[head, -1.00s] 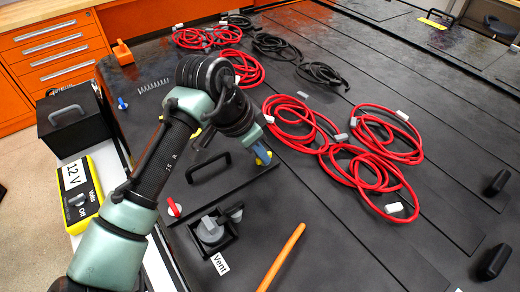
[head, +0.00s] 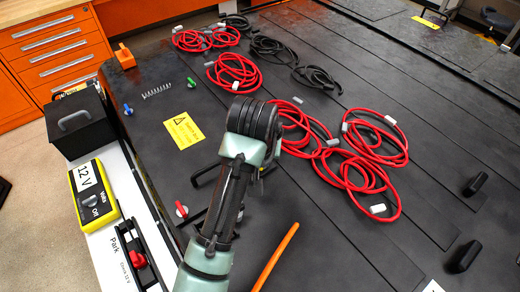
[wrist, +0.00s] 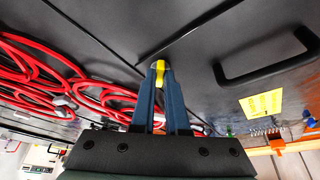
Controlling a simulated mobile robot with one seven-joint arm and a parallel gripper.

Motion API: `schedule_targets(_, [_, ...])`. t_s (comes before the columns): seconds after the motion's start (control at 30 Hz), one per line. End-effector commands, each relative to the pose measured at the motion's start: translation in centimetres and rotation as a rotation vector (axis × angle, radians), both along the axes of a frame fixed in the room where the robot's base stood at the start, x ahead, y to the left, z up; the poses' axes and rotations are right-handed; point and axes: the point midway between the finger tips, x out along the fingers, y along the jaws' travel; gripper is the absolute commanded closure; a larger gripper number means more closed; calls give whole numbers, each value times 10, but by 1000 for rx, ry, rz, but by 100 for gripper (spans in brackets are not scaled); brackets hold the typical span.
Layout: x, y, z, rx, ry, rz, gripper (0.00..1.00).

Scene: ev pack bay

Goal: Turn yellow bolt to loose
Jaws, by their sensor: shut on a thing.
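In the wrist view, my gripper (wrist: 160,92) has its two blue fingers shut on the yellow bolt (wrist: 160,67). The bolt's yellow handle shows between and just past the fingertips, against the black pack lid (wrist: 195,50). In the head view my own arm hides the fingers and the yellow bolt. Whether the bolt is tight or loose cannot be told.
A black handle (wrist: 265,62) and a yellow label (wrist: 262,103) are nearby. A red bolt (head: 181,209), green bolt (head: 190,84) and blue bolt (head: 128,109) sit on the lid. Red cable coils (head: 360,172) lie to the right; an orange rod (head: 275,256) lies in front.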

Motion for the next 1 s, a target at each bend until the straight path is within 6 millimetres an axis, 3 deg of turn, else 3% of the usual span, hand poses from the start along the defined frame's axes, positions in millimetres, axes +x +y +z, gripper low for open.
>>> schedule_targets(0.6, [1,-7,2,5,4,553,100])
schedule_targets(1.0, [2,-7,1,6,3,747,100])
